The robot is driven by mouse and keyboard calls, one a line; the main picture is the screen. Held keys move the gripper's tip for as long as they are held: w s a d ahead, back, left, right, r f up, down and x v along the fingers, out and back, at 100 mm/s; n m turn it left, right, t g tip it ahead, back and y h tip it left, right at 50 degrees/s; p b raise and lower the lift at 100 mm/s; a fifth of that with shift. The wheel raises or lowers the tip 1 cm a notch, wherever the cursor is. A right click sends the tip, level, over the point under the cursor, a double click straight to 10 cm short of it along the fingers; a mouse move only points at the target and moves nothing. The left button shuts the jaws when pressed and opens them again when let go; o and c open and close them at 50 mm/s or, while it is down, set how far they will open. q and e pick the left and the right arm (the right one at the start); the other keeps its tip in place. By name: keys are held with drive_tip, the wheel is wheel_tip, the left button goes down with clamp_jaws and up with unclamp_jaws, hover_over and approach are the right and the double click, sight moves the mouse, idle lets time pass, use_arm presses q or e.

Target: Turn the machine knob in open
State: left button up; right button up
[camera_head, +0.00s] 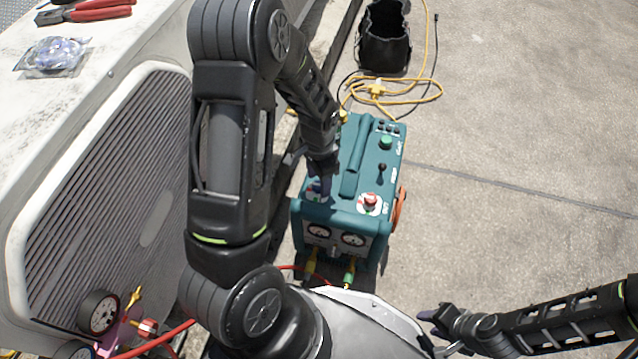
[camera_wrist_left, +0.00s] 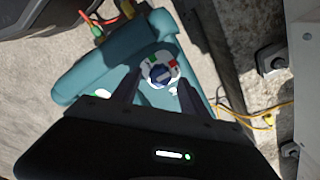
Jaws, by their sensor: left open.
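The machine (camera_head: 352,222) is a teal box standing on the concrete in the middle of the head view. Its knob shows in the left wrist view as a blue knob (camera_wrist_left: 157,75) on a round white dial with green and red marks. In the head view the left gripper partly covers that corner of the machine's top. My left gripper (camera_head: 322,182) is open over the dial; in the left wrist view its fingers (camera_wrist_left: 158,88) lie on either side of the knob. I cannot tell whether they touch it. My right gripper (camera_head: 436,328) is low at the right, away from the machine.
The machine's top also carries a red button (camera_head: 370,199), a green button (camera_head: 386,141) and a black lever (camera_head: 382,168). A condenser unit (camera_head: 100,190) stands at the left. A black bag (camera_head: 384,40) and yellow cord (camera_head: 430,92) lie behind. Concrete at right is clear.

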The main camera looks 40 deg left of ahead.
use_arm(q)
drive_tip(key=shift+f, duration=0.55)
drive_tip(key=shift+c, duration=0.2)
clamp_jaws()
